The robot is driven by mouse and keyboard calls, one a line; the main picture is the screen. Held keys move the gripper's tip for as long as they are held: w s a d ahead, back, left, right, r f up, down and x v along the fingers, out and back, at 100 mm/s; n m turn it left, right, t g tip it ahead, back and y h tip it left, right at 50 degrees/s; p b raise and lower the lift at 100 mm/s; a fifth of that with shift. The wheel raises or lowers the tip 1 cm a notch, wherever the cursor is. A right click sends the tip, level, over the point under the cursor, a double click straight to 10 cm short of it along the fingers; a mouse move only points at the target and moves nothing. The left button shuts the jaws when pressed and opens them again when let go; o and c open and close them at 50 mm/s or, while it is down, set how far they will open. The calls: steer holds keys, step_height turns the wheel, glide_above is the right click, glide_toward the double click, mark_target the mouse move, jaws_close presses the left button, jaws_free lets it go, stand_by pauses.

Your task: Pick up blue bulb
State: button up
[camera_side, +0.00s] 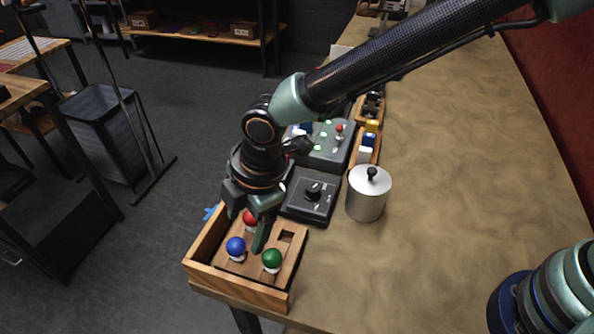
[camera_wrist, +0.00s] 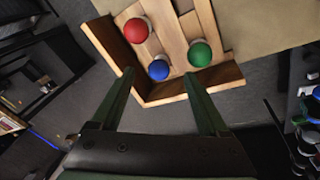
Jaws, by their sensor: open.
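The blue bulb (camera_side: 236,246) stands in a wooden tray (camera_side: 240,284) at the table's near corner, left of the green bulb (camera_side: 272,259). The red bulb (camera_side: 249,219) is behind it, partly hidden by my gripper (camera_side: 248,228). My gripper is open and empty, pointing down over the tray. In the wrist view, the blue bulb (camera_wrist: 158,70) lies ahead of and between my gripper's fingertips (camera_wrist: 160,72), with the red bulb (camera_wrist: 136,31) at upper left and the green bulb (camera_wrist: 199,54) at right. I cannot tell the height of the fingers above the bulb.
A black box with a knob (camera_side: 311,195) and a metal canister (camera_side: 368,196) stand behind and right of the tray. A button panel (camera_side: 330,145) and a wooden block holder (camera_side: 368,145) are farther back.

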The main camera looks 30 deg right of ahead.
mark_target(241, 241)
steer(key=x, duration=0.5)
steer(key=shift+a+r, duration=0.1)
steer(key=shift+a, duration=0.1)
jaws_close()
